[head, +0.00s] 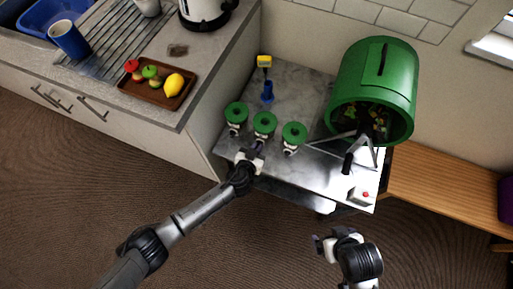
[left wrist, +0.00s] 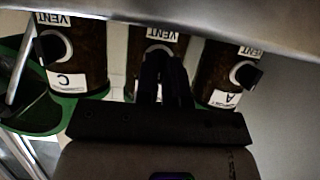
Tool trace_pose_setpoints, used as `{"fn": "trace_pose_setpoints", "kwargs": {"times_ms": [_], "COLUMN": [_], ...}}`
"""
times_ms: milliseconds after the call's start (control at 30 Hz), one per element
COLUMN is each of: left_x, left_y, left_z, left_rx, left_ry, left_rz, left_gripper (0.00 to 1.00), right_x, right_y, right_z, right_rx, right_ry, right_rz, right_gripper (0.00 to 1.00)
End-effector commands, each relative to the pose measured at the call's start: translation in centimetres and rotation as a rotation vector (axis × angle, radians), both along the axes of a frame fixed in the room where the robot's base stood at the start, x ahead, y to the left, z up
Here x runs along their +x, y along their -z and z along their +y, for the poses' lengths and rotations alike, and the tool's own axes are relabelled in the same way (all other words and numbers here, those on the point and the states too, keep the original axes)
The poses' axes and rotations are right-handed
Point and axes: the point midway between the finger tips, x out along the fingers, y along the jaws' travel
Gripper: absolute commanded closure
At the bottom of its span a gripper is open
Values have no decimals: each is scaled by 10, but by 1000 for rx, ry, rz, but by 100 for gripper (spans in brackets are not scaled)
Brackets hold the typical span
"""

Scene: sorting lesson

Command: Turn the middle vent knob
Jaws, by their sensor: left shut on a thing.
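Three vent units with green round tops stand in a row on the grey metal bench (head: 300,85). The middle one (head: 264,121) is between the left one (head: 235,111) and the right one (head: 293,132). In the left wrist view they are dark brown bodies with upside-down VENT labels, and the middle label (left wrist: 161,33) is above my fingers. My left gripper (head: 254,153) is at the front of the middle unit. In the left wrist view its fingers (left wrist: 163,72) are shut on the middle vent knob, which they mostly hide. My right gripper (head: 328,242) hangs apart, over the floor.
A large green drum (head: 375,80) with mixed bits inside stands at the bench's right. A box with a red button (head: 362,197) is at the front right corner. A blue holder (head: 267,93) with a yellow-topped tool stands behind the vents. The brown floor in front is clear.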

Motion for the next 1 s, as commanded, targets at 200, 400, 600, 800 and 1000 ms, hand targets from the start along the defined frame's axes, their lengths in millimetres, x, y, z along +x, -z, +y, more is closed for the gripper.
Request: {"fn": "trace_pose_setpoints", "kwargs": {"times_ms": [200, 400, 600, 800, 1000], "left_x": [0, -1, -2, -1, -1], "left_y": [0, 2, 3, 3, 4], "left_z": [0, -1, -2, -3, -3], "left_rx": [5, 68, 200, 339, 455], "left_ry": [-1, -2, -2, -1, -2], "left_rz": [-2, -26, -79, -137, -182], "left_gripper": [100, 100, 100, 100, 100], "right_x": [0, 0, 0, 0, 0], "right_y": [0, 3, 9, 17, 26], "right_z": [1, 2, 3, 2, 1], "right_rx": [3, 7, 9, 8, 4], "right_ry": [2, 5, 5, 6, 3], "right_rz": [0, 0, 0, 0, 0], "right_gripper": [0, 0, 0, 0, 0]}}
